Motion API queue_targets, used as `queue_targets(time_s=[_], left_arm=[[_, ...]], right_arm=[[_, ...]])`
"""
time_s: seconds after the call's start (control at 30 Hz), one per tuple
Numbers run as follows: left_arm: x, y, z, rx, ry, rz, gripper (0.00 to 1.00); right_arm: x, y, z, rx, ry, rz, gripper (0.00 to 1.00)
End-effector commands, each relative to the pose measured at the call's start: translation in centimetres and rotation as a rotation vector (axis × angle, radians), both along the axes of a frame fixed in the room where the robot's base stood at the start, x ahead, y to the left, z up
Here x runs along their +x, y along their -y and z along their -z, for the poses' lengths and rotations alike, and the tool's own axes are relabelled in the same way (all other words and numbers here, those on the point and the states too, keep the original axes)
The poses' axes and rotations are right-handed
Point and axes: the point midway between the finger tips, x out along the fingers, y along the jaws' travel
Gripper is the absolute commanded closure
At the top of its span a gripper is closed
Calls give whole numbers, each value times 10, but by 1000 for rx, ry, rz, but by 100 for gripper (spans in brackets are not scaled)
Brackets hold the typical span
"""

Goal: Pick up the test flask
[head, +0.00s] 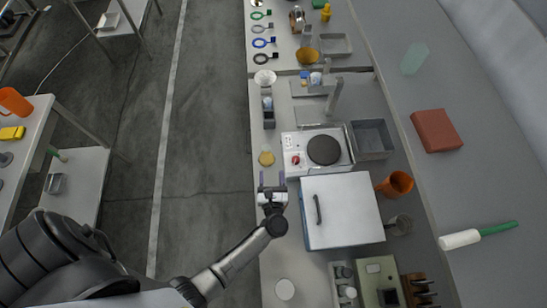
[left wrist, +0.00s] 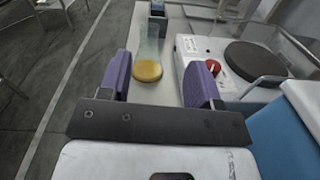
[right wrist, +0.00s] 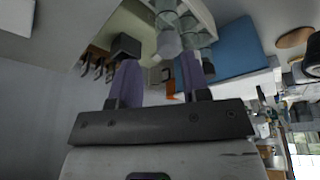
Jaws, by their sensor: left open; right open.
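The test flask (head: 266,158) stands on the bench, left of the hotplate, with yellow-amber liquid at its bottom. In the left wrist view the flask (left wrist: 148,62) is upright, with a clear neck, and shows ahead between the finger pads. My left gripper (head: 271,182) is open and empty, just on the near side of the flask and apart from it. My right gripper (right wrist: 158,80) shows only in its own wrist view; it is open, with bottle-like items beyond its fingers.
A hotplate (head: 318,151) with a round dark plate stands right of the flask. A white-lidded box (head: 342,210) with a handle is close to my left gripper's right. A dark holder (head: 268,113) stands behind the flask. The bench's left edge is near.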

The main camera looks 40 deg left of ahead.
Motion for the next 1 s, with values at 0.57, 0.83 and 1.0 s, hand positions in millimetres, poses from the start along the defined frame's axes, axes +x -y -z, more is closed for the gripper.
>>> queue_targets(time_s=[0.57, 0.83, 1.0], left_arm=[[41, -53, 11, -63, 42, -81, 43], [53, -65, 12, -63, 41, -80, 43], [64, -77, 11, -61, 42, -80, 43]], right_arm=[[0, 3, -1, -8, -1, -6, 57], [0, 2, -1, -8, 0, -5, 57], [0, 2, -5, -5, 0, -3, 57]])
